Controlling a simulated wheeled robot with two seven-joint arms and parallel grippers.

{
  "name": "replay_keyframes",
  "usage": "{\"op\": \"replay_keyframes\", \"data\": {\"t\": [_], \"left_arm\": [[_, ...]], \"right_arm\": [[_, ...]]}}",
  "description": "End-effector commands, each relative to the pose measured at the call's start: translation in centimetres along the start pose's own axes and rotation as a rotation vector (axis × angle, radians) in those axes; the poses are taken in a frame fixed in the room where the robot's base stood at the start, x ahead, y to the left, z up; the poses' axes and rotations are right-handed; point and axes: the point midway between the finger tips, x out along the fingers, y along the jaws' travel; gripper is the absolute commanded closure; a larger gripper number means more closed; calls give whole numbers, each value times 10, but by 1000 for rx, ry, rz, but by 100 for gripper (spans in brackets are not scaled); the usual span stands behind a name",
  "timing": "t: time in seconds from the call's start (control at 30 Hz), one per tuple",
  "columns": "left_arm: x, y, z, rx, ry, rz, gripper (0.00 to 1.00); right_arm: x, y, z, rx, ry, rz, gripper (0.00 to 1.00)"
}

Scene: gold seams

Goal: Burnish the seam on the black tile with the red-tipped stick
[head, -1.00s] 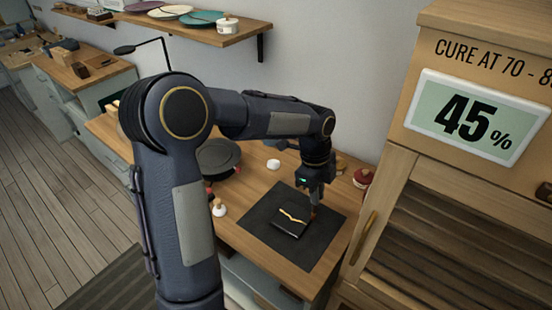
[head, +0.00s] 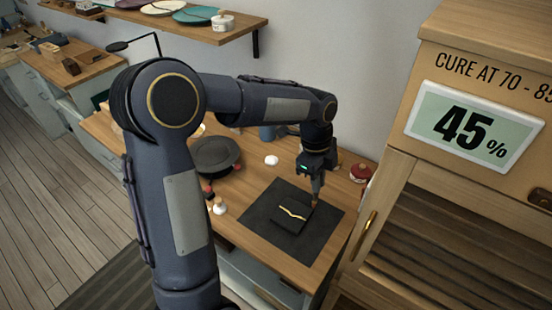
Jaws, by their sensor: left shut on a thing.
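The black tile (head: 289,224) lies on a dark square mat (head: 262,205) on the wooden bench. A gold seam (head: 292,213) zigzags across its top face. My left gripper (head: 317,178) points down over the tile's right back corner. It is shut on a thin stick with a reddish tip (head: 314,204). The tip is at or just above the tile's right corner, right of the seam's end; I cannot tell whether it touches. My right gripper is not in view.
A dark round plate (head: 214,155), a small white-topped item (head: 219,206), a white lump (head: 271,160) and a red jar (head: 360,173) stand around the mat. A wooden cabinet (head: 400,165) showing 45% rises at the right. A shelf (head: 170,28) hangs behind.

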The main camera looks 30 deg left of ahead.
Motion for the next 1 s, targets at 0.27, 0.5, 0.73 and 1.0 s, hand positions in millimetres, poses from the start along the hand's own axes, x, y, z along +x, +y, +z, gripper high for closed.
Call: {"op": "replay_keyframes", "data": {"t": [0.27,0.5,0.73,1.0], "left_arm": [[0,0,0,0,0,0,100],[-18,0,-3,0,0,-1,100],[-40,0,-6,0,1,-2,100],[-44,0,-7,0,0,0,100]], "right_arm": [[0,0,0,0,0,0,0],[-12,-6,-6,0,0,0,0],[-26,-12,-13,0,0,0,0],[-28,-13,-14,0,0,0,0]]}}
